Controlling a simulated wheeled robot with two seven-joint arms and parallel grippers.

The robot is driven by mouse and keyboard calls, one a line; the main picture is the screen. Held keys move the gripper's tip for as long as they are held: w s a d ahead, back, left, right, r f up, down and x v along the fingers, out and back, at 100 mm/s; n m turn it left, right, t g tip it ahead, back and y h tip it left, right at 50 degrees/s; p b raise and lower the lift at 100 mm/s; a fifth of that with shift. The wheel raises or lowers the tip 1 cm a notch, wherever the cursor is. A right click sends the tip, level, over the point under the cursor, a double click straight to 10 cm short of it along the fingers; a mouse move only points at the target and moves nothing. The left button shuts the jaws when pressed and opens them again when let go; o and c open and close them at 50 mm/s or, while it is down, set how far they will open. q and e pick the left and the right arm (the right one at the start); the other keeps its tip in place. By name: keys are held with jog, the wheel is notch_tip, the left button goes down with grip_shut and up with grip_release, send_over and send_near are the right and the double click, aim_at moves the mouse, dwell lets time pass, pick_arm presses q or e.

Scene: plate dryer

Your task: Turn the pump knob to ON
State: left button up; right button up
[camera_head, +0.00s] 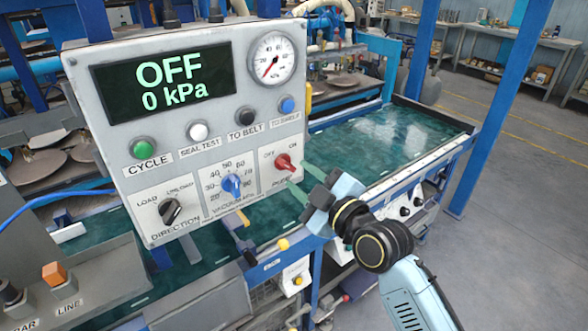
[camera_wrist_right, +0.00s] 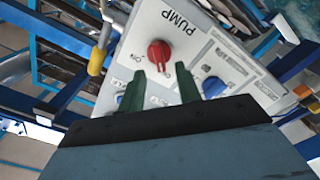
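The red pump knob (camera_head: 284,161) sits at the lower right of the grey control panel (camera_head: 225,130), under OFF and ON labels. Its handle slants from upper left to lower right, with the upper-left end toward OFF. The display (camera_head: 165,82) reads OFF and 0 kPa. My right gripper (camera_head: 302,181) is open just in front of the knob, its green fingers apart and empty. In the right wrist view the knob (camera_wrist_right: 159,52) lies just beyond the gap between the fingertips (camera_wrist_right: 162,72); I see no contact. My left gripper is not in view.
A blue vacuum dial (camera_head: 232,184) and a black direction knob (camera_head: 171,211) are left of the pump knob. Several push buttons and a round gauge (camera_head: 272,58) are above. A green belt table (camera_head: 385,140) extends behind the panel. Open floor lies at right.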

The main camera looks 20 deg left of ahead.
aim_at(289, 167)
jog(key=shift+x, duration=1.65)
jog(key=shift+c, duration=0.3)
grip_shut()
